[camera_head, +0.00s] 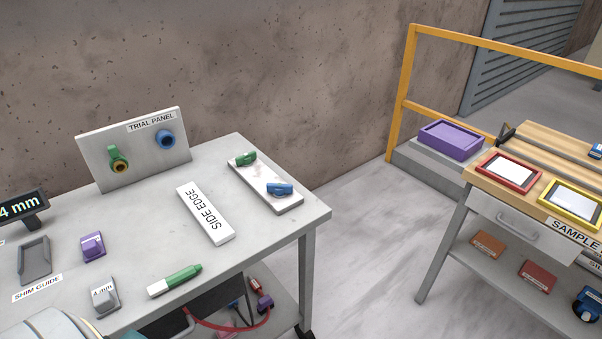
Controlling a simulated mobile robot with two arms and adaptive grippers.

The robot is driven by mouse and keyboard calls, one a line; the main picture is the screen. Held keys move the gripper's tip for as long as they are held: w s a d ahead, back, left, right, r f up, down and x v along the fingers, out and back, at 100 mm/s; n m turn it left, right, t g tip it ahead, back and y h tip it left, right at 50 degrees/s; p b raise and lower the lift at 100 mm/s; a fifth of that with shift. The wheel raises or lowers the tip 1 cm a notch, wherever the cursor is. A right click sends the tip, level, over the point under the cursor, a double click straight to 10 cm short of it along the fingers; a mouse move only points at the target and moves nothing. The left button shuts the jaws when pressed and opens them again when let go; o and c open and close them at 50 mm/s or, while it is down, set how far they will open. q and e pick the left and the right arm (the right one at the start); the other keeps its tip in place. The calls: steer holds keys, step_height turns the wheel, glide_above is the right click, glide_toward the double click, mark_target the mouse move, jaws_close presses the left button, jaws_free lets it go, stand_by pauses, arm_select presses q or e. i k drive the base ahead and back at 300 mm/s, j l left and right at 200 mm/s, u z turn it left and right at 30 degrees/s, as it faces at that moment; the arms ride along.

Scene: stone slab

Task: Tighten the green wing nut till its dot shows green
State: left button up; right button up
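The grey trial panel (95,150) stands upright at the back of the left table. On it are a green fitting (114,152) with a dark, yellow-ringed centre and a round blue fitting (166,139). A green wing-shaped piece (246,158), which looks like a wing nut, lies on a white tray (262,186) to the right of the panel. A blue wing-shaped piece (280,189) lies on the same tray. I cannot tell which green piece is the wing nut meant, and no indicator dot is readable. Neither of my grippers is in view.
A white SIDE EDGE bar (206,212), a green-and-white marker (175,280), a purple block (92,246) and a grey 3 mm block (102,297) lie on the table. A 4 mm display (20,208) stands at left. Floor separates this table from the SAMPLE bench (490,215).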

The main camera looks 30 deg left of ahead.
mark_target(246, 159)
steer(key=u, duration=0.4)
steer(key=k+u, duration=0.15)
steer(key=u, duration=0.3)
steer(key=k+u, duration=0.1)
steer(key=u, duration=0.3)
steer(key=i+l+u, duration=0.2)
steer(key=l, duration=0.2)
steer(key=i+l+u, duration=0.2)
steer(key=l, duration=0.2)
